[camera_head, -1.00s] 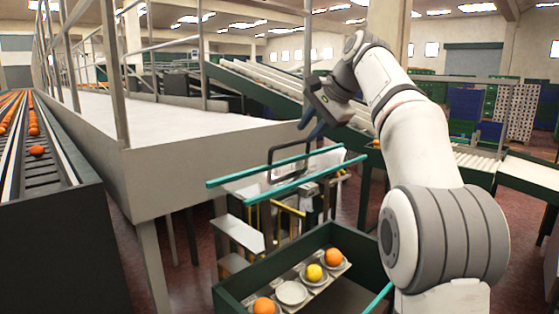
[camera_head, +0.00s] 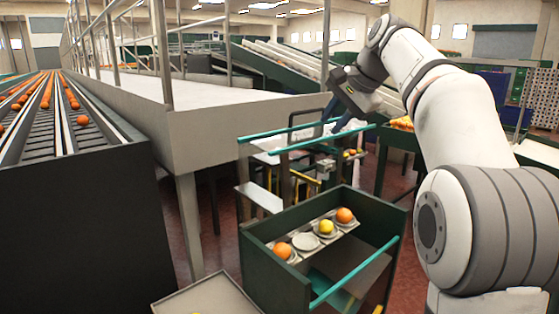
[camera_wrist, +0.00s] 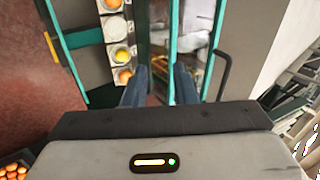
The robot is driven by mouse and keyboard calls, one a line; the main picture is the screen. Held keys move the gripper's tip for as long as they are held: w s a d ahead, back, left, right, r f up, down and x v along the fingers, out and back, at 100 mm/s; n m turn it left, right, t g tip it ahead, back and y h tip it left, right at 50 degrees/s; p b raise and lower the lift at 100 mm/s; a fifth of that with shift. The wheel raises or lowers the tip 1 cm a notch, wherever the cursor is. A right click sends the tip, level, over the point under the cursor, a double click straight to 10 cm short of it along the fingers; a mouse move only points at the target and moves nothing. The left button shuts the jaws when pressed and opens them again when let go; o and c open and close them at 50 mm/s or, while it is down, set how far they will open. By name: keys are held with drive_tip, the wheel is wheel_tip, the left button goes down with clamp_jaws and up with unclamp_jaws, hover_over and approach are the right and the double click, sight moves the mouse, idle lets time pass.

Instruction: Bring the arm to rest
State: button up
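My gripper (camera_head: 330,118) hangs at the bent end of my raised white arm in the head view, in front of the conveyors and above the teal-railed stand. In the wrist view its two dark blue-grey fingers (camera_wrist: 160,84) are apart, with nothing held between them. The green-walled bin (camera_head: 275,277) is below and nearer the camera. A strip in it carries an orange (camera_head: 282,250), an empty white dish (camera_head: 306,241), a yellow fruit (camera_head: 326,226) and another orange (camera_head: 344,215). The strip's fruit also shows in the wrist view, left of the fingers.
Teal rails (camera_head: 290,131) and a dark frame stand close below my gripper. A large pale platform (camera_head: 225,135) with metal posts is to the left. A roller conveyor (camera_head: 50,115) with oranges runs at far left. A grey tray (camera_head: 210,296) is at the bottom. Red floor shows between.

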drive_tip(key=s+d+f+n+g+h+b, duration=0.1)
drive_tip(key=s+f+n+h+b, duration=0.1)
drive_tip(key=s+f, duration=1.4)
drive_tip(key=s+d+f+n+g+h+b, duration=0.1)
drive_tip(key=s+f+n+b, duration=0.4)
drive_tip(key=s+f, duration=1.1)
wheel_tip(320, 180, down, 6)
drive_tip(key=shift+s+d+n+h, duration=0.35)
drive_tip(key=shift+n+h, duration=0.45)
drive_tip(key=shift+n, duration=0.4)
